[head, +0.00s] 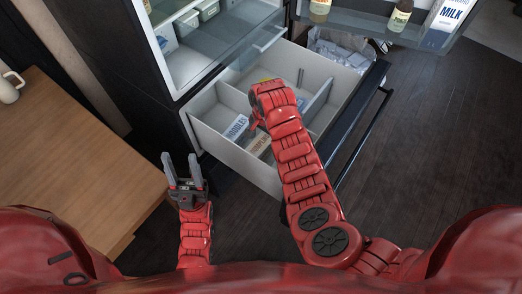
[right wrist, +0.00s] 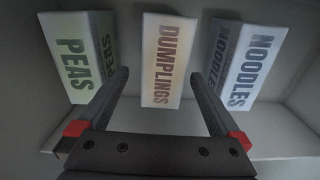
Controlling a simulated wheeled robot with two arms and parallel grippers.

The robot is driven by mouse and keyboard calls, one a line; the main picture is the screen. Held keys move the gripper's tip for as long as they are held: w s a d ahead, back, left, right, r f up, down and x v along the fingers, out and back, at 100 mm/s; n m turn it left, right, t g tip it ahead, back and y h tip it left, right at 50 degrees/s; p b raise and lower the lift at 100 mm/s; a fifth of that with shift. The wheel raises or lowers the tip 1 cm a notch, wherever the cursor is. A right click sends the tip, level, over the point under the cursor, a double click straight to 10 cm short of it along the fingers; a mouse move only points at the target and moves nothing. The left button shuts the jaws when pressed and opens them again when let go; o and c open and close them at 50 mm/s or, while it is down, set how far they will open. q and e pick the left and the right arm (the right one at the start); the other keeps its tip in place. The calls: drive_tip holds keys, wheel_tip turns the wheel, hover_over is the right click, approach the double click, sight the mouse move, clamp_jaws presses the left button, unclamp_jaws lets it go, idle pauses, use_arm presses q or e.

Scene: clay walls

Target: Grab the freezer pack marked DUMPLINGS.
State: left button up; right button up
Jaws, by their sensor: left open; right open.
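The DUMPLINGS pack (right wrist: 162,60), pale with brown lettering, is in the middle of the right wrist view, between a PEAS pack and a NOODLES pack. In the head view a beige pack (head: 261,145) that looks like it lies in the open freezer drawer, partly hidden by my right arm. My right gripper (right wrist: 160,76) is open and empty, its fingers on either side of the pack's near part in the picture. Whether the tips reach down beside it, I cannot tell. My left gripper (head: 181,165) is open and empty, outside the drawer at its left.
The drawer (head: 215,137) has walls and dividers close by. An open door shelf with a milk carton (head: 445,20) is at upper right. A wooden table (head: 70,160) is at left.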

drive_tip(key=shift+f, duration=0.7)
drive_tip(key=f, duration=0.3)
drive_tip(key=f+b, duration=0.1)
drive_tip(key=f, duration=0.1)
drive_tip(key=shift+s+a, duration=0.2)
drive_tip(key=shift+a, duration=0.2)
drive_tip(key=shift+r, duration=0.1)
clamp_jaws()
